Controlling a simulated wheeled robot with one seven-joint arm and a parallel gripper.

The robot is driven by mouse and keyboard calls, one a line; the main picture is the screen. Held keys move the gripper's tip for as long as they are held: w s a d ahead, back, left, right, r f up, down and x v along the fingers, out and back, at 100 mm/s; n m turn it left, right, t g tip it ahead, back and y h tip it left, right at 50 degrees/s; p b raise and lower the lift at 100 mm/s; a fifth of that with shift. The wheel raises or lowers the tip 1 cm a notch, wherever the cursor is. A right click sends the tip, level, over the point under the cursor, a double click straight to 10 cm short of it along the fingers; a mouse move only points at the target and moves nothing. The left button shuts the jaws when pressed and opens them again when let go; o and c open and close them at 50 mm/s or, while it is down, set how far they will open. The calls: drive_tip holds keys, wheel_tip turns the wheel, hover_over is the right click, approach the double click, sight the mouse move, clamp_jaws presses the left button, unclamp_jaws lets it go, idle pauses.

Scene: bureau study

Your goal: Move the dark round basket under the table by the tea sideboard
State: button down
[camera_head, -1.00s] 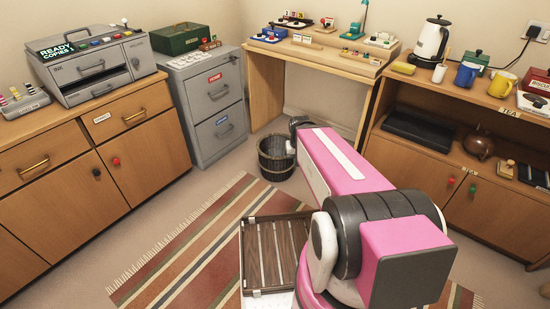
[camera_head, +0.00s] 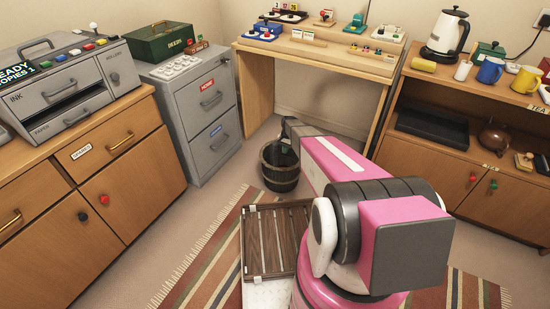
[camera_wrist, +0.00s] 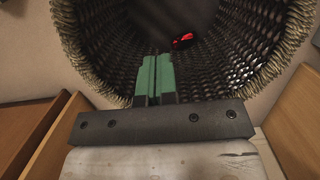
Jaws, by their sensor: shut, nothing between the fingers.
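The dark round basket (camera_head: 279,172) stands upright on the floor in front of the wooden table (camera_head: 262,51), beside the grey filing cabinet. My arm reaches to its far rim in the head view, where my gripper's fingertips are hidden. In the wrist view my gripper (camera_wrist: 156,62) has its green fingers together and empty, over the opening of the woven basket (camera_wrist: 225,72). A small red thing (camera_wrist: 182,41) shows inside the basket. I cannot tell whether the fingers touch the wall. The tea sideboard (camera_head: 430,178) stands to the right of the table.
The floor space under the table is open between its side panels. The grey filing cabinet (camera_head: 212,142) stands close on the left, beside a wooden cabinet (camera_head: 125,195). A striped rug (camera_head: 205,260) lies in front. A slatted wooden tray (camera_head: 275,240) shows low in the middle.

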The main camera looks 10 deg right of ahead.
sight(275, 167)
drive_tip(key=s+a, duration=0.2)
drive_tip(key=s, duration=0.1)
drive_tip(key=s+a, duration=0.2)
drive_tip(key=s, duration=0.1)
drive_tip(key=s+a, duration=0.3)
drive_tip(key=shift+s+f, duration=0.35)
drive_tip(key=shift+f, duration=0.5)
